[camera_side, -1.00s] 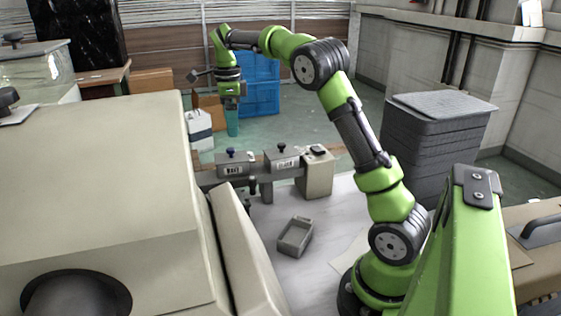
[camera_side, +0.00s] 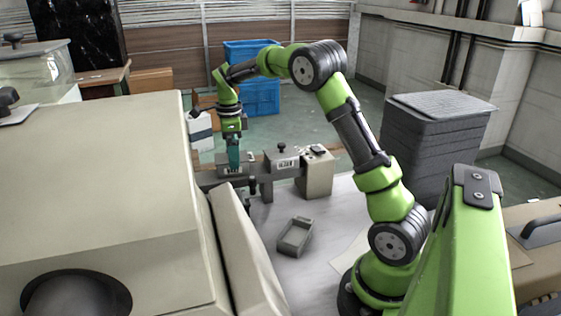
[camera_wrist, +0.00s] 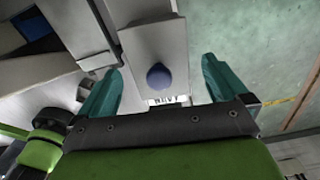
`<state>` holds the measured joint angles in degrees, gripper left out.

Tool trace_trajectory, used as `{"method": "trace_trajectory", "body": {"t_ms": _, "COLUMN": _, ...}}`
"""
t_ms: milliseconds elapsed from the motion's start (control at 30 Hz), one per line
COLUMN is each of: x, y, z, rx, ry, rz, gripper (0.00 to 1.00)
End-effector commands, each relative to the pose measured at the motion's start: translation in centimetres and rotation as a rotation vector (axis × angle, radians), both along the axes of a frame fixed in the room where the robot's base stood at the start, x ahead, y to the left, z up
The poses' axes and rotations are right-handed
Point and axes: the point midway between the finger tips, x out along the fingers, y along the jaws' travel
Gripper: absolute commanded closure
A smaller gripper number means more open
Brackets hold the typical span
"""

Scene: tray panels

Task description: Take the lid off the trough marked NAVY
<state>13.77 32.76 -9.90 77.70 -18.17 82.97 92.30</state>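The NAVY trough is the left one of two small grey troughs on a rail. In the side view its white label (camera_side: 232,170) shows below my gripper (camera_side: 234,158). In the wrist view its grey lid (camera_wrist: 150,48) carries a dark blue round knob (camera_wrist: 159,76), with the label just below. My gripper's teal fingers (camera_wrist: 162,78) are open, one on each side of the knob, with clear gaps and nothing held. In the side view the fingers hide the knob. The exact height of the fingertips above the lid cannot be told.
A second labelled trough (camera_side: 282,164) with a dark knob stands right of it. A grey box (camera_side: 316,177) stands at the rail's right end. An open grey tray (camera_side: 294,238) lies on the white table. A large beige machine (camera_side: 100,190) fills the left foreground.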

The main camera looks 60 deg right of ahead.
Motion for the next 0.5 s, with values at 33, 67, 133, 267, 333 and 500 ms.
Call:
{"method": "trace_trajectory", "body": {"t_ms": 33, "x": 0.01, "y": -0.01, "z": 0.02, "rx": 0.0, "ry": 0.0, "rz": 0.0, "gripper": 0.06}}
{"method": "trace_trajectory", "body": {"t_ms": 67, "x": 0.01, "y": -0.01, "z": 0.02, "rx": 0.0, "ry": 0.0, "rz": 0.0, "gripper": 0.11}}
{"method": "trace_trajectory", "body": {"t_ms": 133, "x": 0.0, "y": -0.01, "z": 0.03, "rx": 0.0, "ry": 0.0, "rz": 0.0, "gripper": 0.21}}
{"method": "trace_trajectory", "body": {"t_ms": 267, "x": 0.0, "y": -0.01, "z": 0.04, "rx": 0.0, "ry": 0.0, "rz": 0.0, "gripper": 0.41}}
{"method": "trace_trajectory", "body": {"t_ms": 333, "x": 0.0, "y": -0.01, "z": 0.04, "rx": 0.0, "ry": 0.0, "rz": 0.0, "gripper": 0.52}}
{"method": "trace_trajectory", "body": {"t_ms": 500, "x": 0.01, "y": -0.01, "z": 0.06, "rx": 0.0, "ry": 0.0, "rz": 0.0, "gripper": 0.6}}
